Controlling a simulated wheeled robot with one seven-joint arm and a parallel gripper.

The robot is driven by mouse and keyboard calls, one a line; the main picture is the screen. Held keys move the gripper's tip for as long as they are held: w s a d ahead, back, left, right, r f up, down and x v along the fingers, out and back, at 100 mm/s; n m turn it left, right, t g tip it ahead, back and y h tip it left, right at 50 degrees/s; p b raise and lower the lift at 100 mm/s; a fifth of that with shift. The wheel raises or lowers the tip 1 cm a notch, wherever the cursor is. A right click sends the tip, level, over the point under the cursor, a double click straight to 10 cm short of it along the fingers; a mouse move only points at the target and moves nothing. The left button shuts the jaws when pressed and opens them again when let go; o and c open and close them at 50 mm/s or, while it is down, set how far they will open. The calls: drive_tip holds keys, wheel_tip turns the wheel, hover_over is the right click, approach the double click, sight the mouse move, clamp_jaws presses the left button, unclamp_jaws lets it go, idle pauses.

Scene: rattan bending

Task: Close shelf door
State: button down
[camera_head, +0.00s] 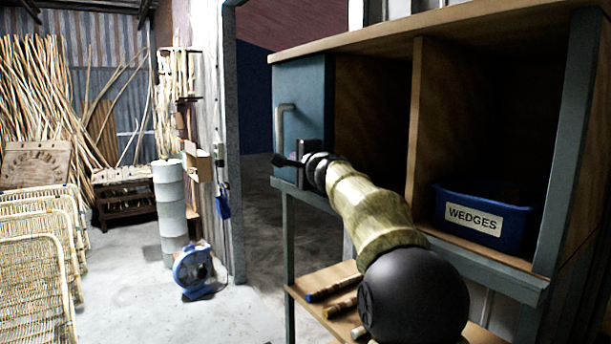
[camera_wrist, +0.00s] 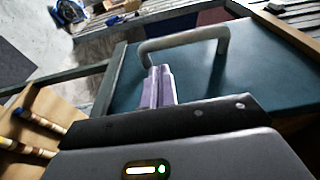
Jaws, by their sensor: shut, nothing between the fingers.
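The shelf door (camera_head: 308,95) is a teal panel at the left end of the wooden shelf unit (camera_head: 425,95). A dark open compartment shows to its right; I cannot tell the door's exact angle. Its grey bar handle (camera_head: 280,125) stands upright near the door's left edge. In the wrist view the door (camera_wrist: 190,82) fills the middle, with the handle (camera_wrist: 185,40) bowed out from it. My gripper (camera_wrist: 157,72) is shut and empty, its fingertips close to one end of the handle. Contact cannot be told. In the head view my gripper (camera_head: 282,160) is low on the door, below the handle.
A blue bin labelled WEDGES (camera_head: 485,212) sits in the right compartment. A lower wooden shelf (camera_head: 325,278) holds several tool handles. A blue fan (camera_head: 193,270) and stacked pale drums (camera_head: 170,205) stand left. Woven chairs (camera_head: 35,275) line the left side. Floor between is clear.

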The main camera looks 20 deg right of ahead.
drive_tip(key=s, duration=0.1)
drive_tip(key=s+b, duration=0.1)
drive_tip(key=s, duration=0.1)
drive_tip(key=s+b, duration=0.1)
drive_tip(key=s, duration=0.1)
drive_tip(key=shift+s+d, duration=0.2)
drive_tip(key=shift+d, duration=0.05)
drive_tip(key=s+a+f+n+g, duration=0.2)
drive_tip(key=f, duration=0.6)
drive_tip(key=s+a+f+n+g, duration=0.2)
drive_tip(key=f+n+g, duration=0.1)
drive_tip(key=f, duration=0.6)
drive_tip(key=s+a+f+n+g, duration=0.1)
drive_tip(key=s+f+n+g, duration=0.2)
drive_tip(key=s+f, duration=0.55)
drive_tip(key=s+a+f+n+g, duration=0.1)
drive_tip(key=s+f+n+g, duration=0.35)
drive_tip(key=f, duration=0.75)
drive_tip(key=s+f+n+g+h, duration=0.1)
drive_tip(key=s+f+n, duration=0.1)
drive_tip(key=s+f, duration=0.3)
drive_tip(key=s+f+n+g, duration=0.2)
drive_tip(key=s+f, duration=0.3)
drive_tip(key=s, duration=0.7)
drive_tip(key=shift+s+d+h, duration=0.3)
drive_tip(key=shift+h, duration=0.1)
